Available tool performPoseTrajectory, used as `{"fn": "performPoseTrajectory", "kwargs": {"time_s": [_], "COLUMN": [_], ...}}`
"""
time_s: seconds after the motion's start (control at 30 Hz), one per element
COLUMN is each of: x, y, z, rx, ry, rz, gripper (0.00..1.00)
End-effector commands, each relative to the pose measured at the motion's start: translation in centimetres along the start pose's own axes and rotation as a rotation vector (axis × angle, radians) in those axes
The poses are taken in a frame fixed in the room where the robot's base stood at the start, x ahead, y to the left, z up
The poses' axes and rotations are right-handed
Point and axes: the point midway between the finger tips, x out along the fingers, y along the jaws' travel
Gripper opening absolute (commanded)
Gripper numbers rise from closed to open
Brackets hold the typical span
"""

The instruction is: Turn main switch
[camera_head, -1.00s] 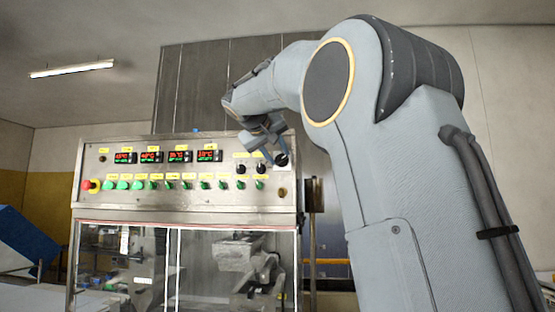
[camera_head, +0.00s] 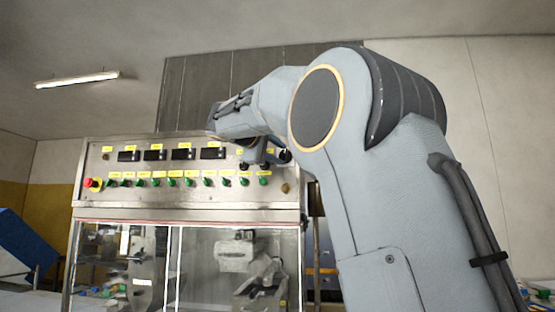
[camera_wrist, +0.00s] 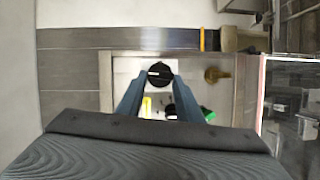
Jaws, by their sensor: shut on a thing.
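My gripper (camera_wrist: 160,80) is shut on this knob. In the head view my gripper (camera_head: 274,156) reaches the panel's upper right, and the knob (camera_head: 285,156) shows just beside the fingers. The temperature displays (camera_head: 183,154) on the panel are dark.
Below the displays runs a row of green switches (camera_head: 207,182), with a red emergency button (camera_head: 92,184) at the left end. A brass fitting (camera_wrist: 215,75) and another black knob (camera_wrist: 170,110) lie close to my fingers. Glass doors (camera_head: 200,262) stand below the panel.

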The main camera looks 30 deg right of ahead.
Motion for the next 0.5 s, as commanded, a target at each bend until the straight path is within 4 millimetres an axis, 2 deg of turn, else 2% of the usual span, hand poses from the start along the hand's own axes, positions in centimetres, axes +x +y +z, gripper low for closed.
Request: {"fn": "performPoseTrajectory", "kwargs": {"time_s": [0.2,0.5], "x": [0.0,-0.01], "y": [-0.32,-0.26], "z": [-0.08,-0.04], "rx": [-0.092,-0.139], "ry": [0.002,0.002], "rz": [0.038,0.058], "gripper": [0.1,0.1]}}
